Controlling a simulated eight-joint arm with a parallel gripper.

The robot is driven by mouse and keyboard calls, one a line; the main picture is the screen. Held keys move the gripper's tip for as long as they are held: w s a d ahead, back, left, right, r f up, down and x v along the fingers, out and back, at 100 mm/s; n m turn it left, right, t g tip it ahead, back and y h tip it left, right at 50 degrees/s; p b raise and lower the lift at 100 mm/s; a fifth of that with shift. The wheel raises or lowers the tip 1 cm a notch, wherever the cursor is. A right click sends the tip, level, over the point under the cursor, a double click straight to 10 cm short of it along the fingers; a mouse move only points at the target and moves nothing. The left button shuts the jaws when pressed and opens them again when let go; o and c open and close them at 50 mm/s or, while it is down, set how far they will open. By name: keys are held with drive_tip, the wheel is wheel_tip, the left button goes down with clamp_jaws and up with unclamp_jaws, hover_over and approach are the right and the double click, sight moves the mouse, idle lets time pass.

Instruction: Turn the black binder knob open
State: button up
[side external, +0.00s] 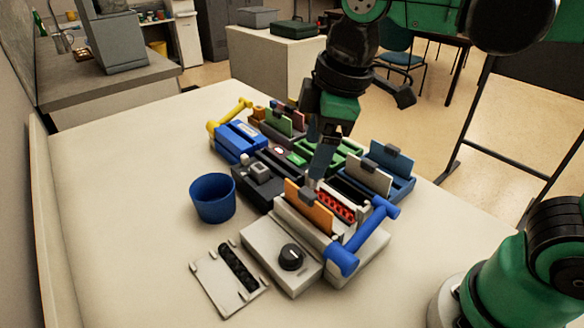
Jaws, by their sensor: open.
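The black binder knob (291,256) sits on the front left part of the light grey binder (327,252). A pale pointer line shows on its top. The binder has a thick blue lever (365,238) along its right side and an orange sheet (309,207) standing in it. My gripper (317,178) points down behind the orange sheet, above and behind the knob and apart from it. It is open; the gap between its fingers is hard to make out. Whether the fingers touch anything behind the sheet cannot be told.
A blue cup (213,198) stands left of the binder. A grey plate with a black strip (230,277) lies at front left. Several other binders crowd behind, including a blue one with a yellow lever (238,142). The table's left side (110,210) is clear.

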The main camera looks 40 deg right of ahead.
drive_tip(key=d+m+t, duration=0.4)
drive_tip(key=d+m, duration=0.3)
drive_tip(key=m, duration=0.2)
drive_tip(key=shift+h, duration=0.3)
drive_tip(key=shift+d+f, duration=0.1)
drive_tip(key=shift+m, duration=0.5)
drive_tip(key=f, duration=0.5)
drive_tip(key=shift+d, duration=0.3)
